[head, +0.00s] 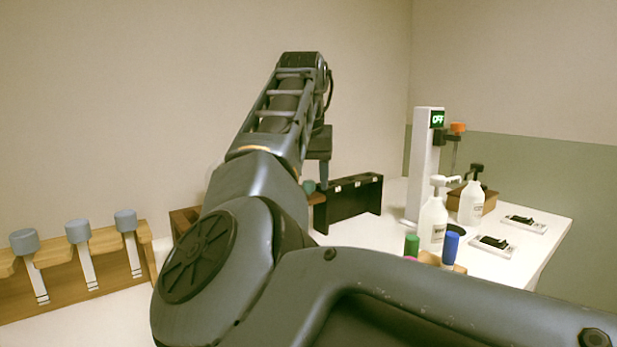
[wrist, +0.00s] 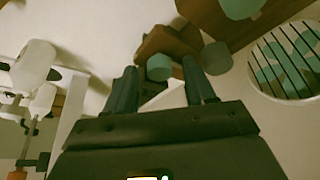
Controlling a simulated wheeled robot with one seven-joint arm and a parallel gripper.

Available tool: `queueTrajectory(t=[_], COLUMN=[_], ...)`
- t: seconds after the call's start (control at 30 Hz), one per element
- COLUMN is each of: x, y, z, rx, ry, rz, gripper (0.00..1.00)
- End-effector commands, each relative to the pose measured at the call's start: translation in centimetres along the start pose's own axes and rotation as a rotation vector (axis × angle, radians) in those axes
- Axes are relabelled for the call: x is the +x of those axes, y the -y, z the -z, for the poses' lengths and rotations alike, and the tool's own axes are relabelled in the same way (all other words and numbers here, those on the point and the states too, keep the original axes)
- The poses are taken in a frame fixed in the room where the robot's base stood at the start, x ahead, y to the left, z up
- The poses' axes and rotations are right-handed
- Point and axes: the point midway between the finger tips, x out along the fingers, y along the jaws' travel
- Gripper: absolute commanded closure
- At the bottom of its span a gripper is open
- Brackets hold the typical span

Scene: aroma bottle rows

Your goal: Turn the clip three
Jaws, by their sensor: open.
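No clip is marked with a number that I can read. My gripper (wrist: 158,68) is open in the wrist view. A teal-capped piece (wrist: 159,67) shows between its two fingers; I cannot tell whether they touch it. A wooden holder (wrist: 166,42) is just beyond it. In the head view my gripper (head: 322,170) is partly hidden by my arm, and a teal cap (head: 308,186) shows just below it, by the black rack (head: 352,203). At the left, a wooden rack (head: 60,289) holds grey-capped pieces (head: 78,231) with pale strips hanging down.
White pump bottles (head: 433,221), a white post with a display reading OFF (head: 423,165), and green and blue capped pieces (head: 451,246) stand on the right. Two small black-and-white devices (head: 524,223) lie on the white table (head: 525,262). A round wire basket (wrist: 290,62) shows in the wrist view.

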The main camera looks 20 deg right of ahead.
Motion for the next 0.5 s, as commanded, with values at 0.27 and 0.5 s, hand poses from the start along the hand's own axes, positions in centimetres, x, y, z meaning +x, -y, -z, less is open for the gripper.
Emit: queueTrajectory(t=[0.27, 0.5], x=[-0.01, -0.04], y=[0.0, 0.0], z=[0.01, 0.01], rx=[0.0, 0.0], ry=[0.0, 0.0], rz=[0.0, 0.0], gripper=[0.54, 0.77])
